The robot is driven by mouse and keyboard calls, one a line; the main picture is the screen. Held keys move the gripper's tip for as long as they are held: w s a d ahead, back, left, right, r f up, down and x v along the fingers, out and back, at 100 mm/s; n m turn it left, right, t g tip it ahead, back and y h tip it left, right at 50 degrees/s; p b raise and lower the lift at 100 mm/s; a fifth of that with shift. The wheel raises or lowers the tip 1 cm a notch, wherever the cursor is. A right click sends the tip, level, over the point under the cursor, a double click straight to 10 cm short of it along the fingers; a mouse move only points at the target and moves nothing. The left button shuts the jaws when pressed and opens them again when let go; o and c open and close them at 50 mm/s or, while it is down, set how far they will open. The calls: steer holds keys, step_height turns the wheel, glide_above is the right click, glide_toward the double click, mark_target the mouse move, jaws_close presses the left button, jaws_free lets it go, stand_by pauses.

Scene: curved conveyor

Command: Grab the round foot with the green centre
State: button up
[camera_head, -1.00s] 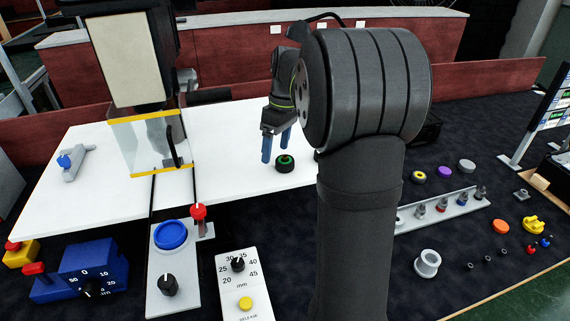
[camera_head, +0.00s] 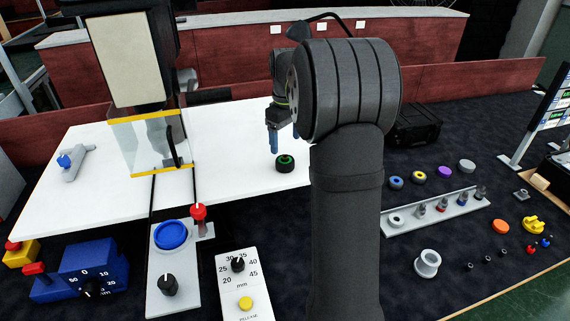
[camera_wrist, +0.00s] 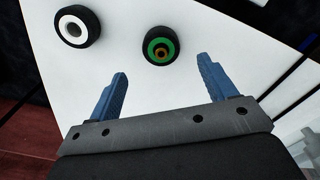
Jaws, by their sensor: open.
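The round foot with the green centre (camera_head: 285,163) is a short black ring lying flat on the white surface in the head view. It also shows in the wrist view (camera_wrist: 161,46), top centre, its green ring around a brownish middle. My gripper (camera_head: 283,141) has two blue fingers, spread apart and empty, above and just behind the foot in the head view. In the wrist view, my gripper (camera_wrist: 163,66) is open, and the foot appears beyond the fingertips, between their lines. No contact shows.
A similar foot with a white centre (camera_wrist: 77,27) lies left in the wrist view; my arm probably hides it in the head view. A clear box with yellow edges (camera_head: 150,145) stands left. Other round feet, such as the yellow-centred one (camera_head: 418,177), lie right on the dark table.

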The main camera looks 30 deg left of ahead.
mark_target(285, 156)
steer(key=shift+s+a+f, duration=0.1)
steer(key=shift+f, duration=3.3)
steer(key=c, duration=1.1)
